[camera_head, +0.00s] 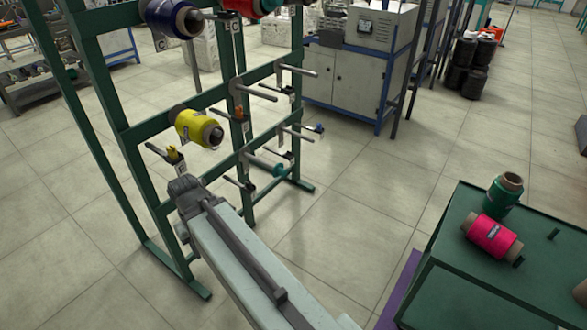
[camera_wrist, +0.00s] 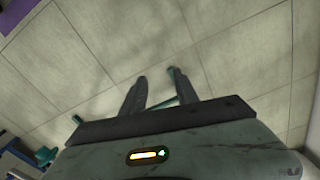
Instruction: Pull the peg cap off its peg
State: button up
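A green rack (camera_head: 130,130) with several grey pegs stands left of centre in the head view. Small coloured pieces that may be peg caps sit on it: a yellow one (camera_head: 173,154), an orange one (camera_head: 239,112), a blue one (camera_head: 318,128) and a teal one (camera_head: 279,170). I cannot tell which is the peg cap. My arm reaches up to the rack's lower left; its end hides part of the frame. In the wrist view my gripper (camera_wrist: 158,88) has its two dark fingers apart. A thin teal bar (camera_wrist: 163,103) shows between them, not visibly gripped.
A yellow bobbin (camera_head: 200,128) is on the rack above my arm; a blue one (camera_head: 172,17) is higher. At right, a green table (camera_head: 450,270) carries a pink bobbin (camera_head: 494,237) and a green one (camera_head: 504,194). The tiled floor between is clear.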

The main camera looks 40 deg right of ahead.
jog(key=shift+w+a, duration=0.1)
jog(key=shift+w, duration=0.15)
